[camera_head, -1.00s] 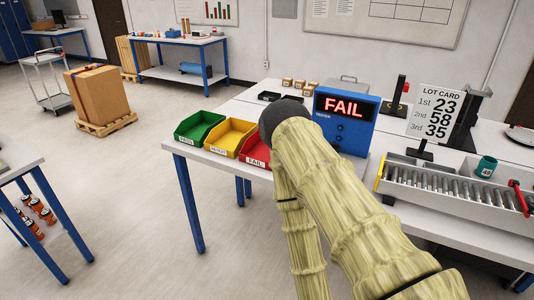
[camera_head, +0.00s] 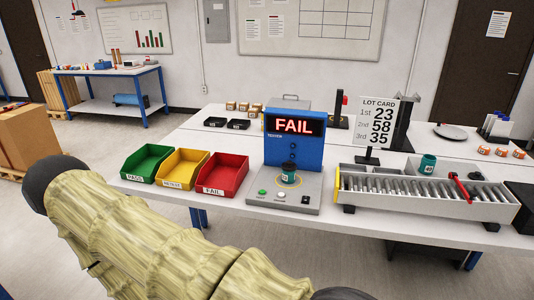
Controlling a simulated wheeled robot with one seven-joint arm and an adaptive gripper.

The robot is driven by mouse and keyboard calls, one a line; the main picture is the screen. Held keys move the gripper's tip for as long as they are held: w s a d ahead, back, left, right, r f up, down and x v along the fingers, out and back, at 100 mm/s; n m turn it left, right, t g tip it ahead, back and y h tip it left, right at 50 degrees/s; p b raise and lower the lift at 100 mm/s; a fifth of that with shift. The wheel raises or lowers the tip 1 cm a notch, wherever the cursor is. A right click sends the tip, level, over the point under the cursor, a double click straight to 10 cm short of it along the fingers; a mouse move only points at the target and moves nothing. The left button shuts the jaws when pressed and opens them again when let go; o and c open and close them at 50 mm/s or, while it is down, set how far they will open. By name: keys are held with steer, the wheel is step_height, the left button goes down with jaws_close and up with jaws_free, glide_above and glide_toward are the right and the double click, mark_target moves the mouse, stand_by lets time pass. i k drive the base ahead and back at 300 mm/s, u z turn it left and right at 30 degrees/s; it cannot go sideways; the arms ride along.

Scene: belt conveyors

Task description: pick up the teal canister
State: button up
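A teal canister (camera_head: 428,164) with a pale label stands upright at the back edge of the roller conveyor (camera_head: 360,206). A second small teal canister (camera_head: 288,172), with a dark upper part and a pale label, stands on the pad of the blue tester (camera_head: 294,147). The tester's display reads FAIL in red. My arm crosses the lower left of the picture, in front of the table. My gripper is not in view, so I cannot see whether it is open or holds anything.
Green PASS (camera_head: 147,163), yellow (camera_head: 182,168) and red FAIL (camera_head: 222,175) bins stand left of the tester. A lot card (camera_head: 376,124) reading 23, 58, 35 stands behind the conveyor. A red lever (camera_head: 460,187) crosses the rollers. Small orange-labelled jars (camera_head: 484,150) stand back right.

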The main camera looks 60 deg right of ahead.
mark_target(288, 178)
steer(key=i, duration=0.55)
steer(key=z, duration=2)
